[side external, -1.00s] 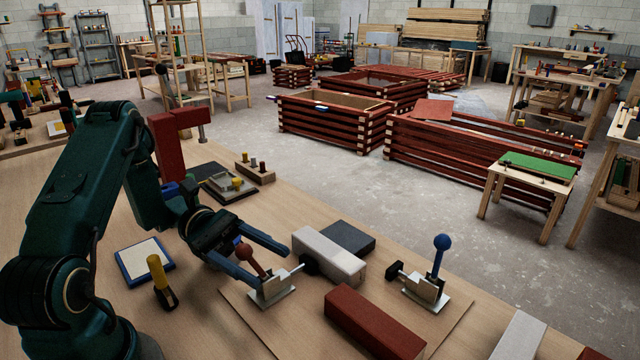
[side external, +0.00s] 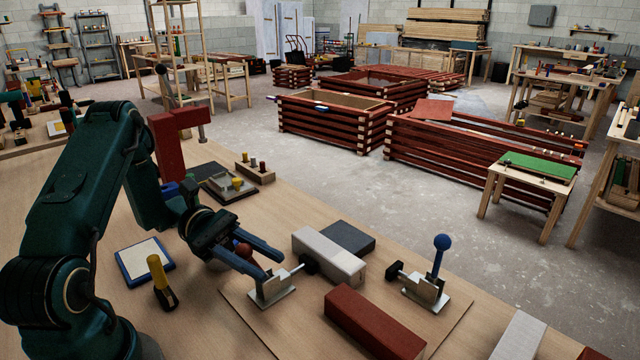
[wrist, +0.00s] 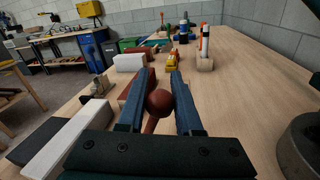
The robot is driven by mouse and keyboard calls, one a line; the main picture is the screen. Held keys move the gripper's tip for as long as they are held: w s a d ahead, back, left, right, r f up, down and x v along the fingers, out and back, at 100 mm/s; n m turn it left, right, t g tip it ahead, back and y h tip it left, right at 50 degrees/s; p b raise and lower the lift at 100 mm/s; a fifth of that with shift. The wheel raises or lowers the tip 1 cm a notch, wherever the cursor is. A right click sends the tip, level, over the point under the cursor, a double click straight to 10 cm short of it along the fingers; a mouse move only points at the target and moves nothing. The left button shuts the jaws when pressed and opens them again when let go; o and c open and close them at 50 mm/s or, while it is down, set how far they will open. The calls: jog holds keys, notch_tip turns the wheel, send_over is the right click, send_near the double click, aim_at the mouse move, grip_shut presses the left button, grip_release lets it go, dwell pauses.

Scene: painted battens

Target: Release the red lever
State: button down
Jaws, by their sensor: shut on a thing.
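The red lever (side external: 243,250) has a round red ball knob and leans left from its metal toggle clamp (side external: 270,292), toward my arm. My gripper (side external: 274,267) is shut on the knob, with a blue finger on each side. In the side view the fingers partly hide the knob and hide most of the handle. In the wrist view the red knob (wrist: 159,102) sits between the fingers of my gripper (wrist: 161,74). The clamp's black-tipped plunger points at a pale grey batten (side external: 328,257).
A second clamp with an upright blue lever (side external: 440,258) stands to the right. A red batten (side external: 372,322) lies between the clamps, toward the front. A yellow-handled tool (side external: 159,277) and a blue-framed pad (side external: 145,260) are at left.

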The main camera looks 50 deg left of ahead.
dwell(0.8)
jog(key=shift+w+r+n+y, duration=0.15)
jog(key=shift+w+n, duration=0.6)
jog(key=shift+w, duration=0.15)
jog(key=shift+w+r+n+y, duration=0.1)
jog(key=shift+w+n+y, duration=0.05)
jog(key=shift+w+n, duration=0.7)
jog(key=c, duration=0.6)
grip_release()
jog(key=shift+a, duration=0.1)
